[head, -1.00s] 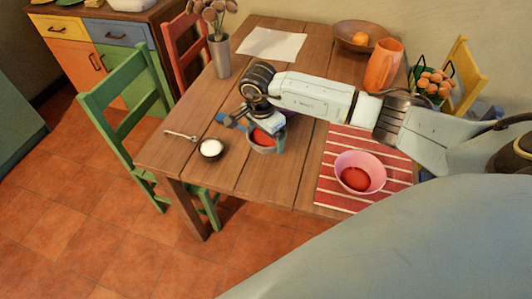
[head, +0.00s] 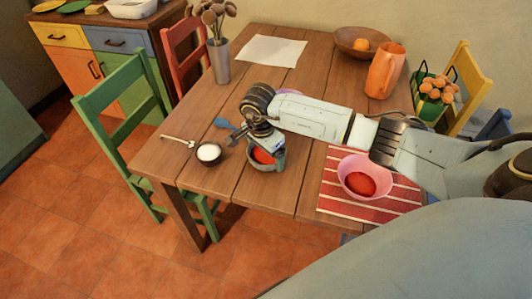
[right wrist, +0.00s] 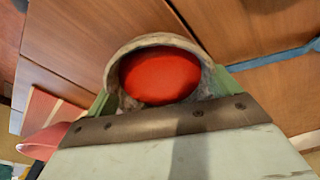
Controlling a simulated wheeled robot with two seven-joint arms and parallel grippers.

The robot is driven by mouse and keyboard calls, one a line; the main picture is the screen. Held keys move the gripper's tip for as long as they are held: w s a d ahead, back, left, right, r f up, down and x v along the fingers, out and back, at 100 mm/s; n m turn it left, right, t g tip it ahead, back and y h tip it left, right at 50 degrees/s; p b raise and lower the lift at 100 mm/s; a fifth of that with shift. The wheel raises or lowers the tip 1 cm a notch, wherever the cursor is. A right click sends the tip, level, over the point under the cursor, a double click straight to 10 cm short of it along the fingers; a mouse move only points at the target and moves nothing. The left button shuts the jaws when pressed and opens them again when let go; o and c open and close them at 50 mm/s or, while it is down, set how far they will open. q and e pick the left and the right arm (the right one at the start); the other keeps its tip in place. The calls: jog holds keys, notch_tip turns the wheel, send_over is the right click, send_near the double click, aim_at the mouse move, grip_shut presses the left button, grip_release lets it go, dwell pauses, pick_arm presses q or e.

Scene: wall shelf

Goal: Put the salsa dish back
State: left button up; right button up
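The salsa dish (head: 279,162) is a small grey bowl with red salsa in it, at the front part of the wooden table. My right gripper (head: 264,146) reaches over it from above and partly hides it in the head view. In the right wrist view the dish (right wrist: 112,76) sits between the two green fingers, one close on each side, and my gripper appears shut on it. I cannot tell whether its base touches the table. My left gripper is not in view.
A small dark bowl of white stuff (head: 209,152) and a spoon (head: 178,140) lie left of the dish. A pink bowl (head: 352,163) stands on a red striped mat (head: 335,205) at right. An orange pitcher (head: 386,72), wooden bowl (head: 347,40) and vase (head: 220,66) stand farther back.

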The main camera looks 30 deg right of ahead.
jog(key=shift+o, duration=1)
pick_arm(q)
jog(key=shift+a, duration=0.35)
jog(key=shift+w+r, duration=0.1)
pick_arm(e)
jog(key=shift+r, duration=0.1)
jog(key=shift+r+p, duration=0.25)
jog(key=shift+p, duration=0.05)
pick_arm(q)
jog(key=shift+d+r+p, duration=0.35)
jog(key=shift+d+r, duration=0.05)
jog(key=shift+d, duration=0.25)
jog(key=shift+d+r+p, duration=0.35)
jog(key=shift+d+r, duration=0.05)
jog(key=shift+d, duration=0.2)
pick_arm(e)
notch_tip(320, 180, up, 12)
jog(key=a, duration=0.1)
jog(key=shift+a+f, duration=0.2)
jog(key=shift+a, duration=0.05)
jog(key=shift+s, duration=0.1)
